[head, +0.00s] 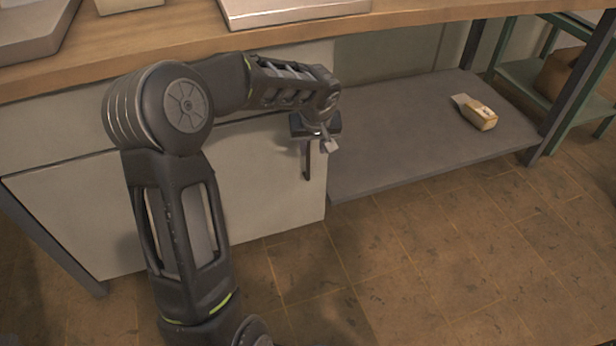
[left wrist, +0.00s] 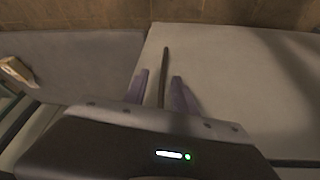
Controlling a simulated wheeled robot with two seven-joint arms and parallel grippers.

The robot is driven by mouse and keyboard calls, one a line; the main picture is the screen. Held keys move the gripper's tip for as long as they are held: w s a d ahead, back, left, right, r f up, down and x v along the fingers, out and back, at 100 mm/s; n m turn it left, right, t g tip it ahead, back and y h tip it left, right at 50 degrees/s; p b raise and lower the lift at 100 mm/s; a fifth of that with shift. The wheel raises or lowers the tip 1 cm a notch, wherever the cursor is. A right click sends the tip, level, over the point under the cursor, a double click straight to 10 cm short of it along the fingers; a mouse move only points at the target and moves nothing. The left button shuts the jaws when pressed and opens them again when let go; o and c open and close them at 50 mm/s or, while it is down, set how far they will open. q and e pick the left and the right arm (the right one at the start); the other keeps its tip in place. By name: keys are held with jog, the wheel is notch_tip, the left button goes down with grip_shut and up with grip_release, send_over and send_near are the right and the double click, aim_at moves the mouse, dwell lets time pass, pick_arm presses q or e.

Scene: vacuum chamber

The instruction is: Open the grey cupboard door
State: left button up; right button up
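The grey cupboard door (head: 265,200) is a pale flat panel under the bench, and it looks closed. Its dark upright bar handle (head: 308,163) is near the door's right edge. My left gripper (head: 326,146) is at the handle's upper part. In the left wrist view the two fingers of my left gripper (left wrist: 160,88) are apart, one on each side of the handle (left wrist: 165,65), with gaps showing. The door (left wrist: 235,75) fills the right of that view. Whether the fingers reach fully around the bar's depth is unclear. My right gripper is in neither view.
A wooden worktop (head: 190,40) runs above the door. Right of the cupboard is a grey low shelf (head: 420,150) with a small yellowish object (head: 477,112). A green rack (head: 535,75) stands at the far right. The tiled floor (head: 430,265) in front is clear.

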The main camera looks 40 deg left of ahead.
aim_at(308, 156)
pick_arm(q)
jog(key=shift+a+r, duration=0.25)
jog(key=shift+a, duration=0.3)
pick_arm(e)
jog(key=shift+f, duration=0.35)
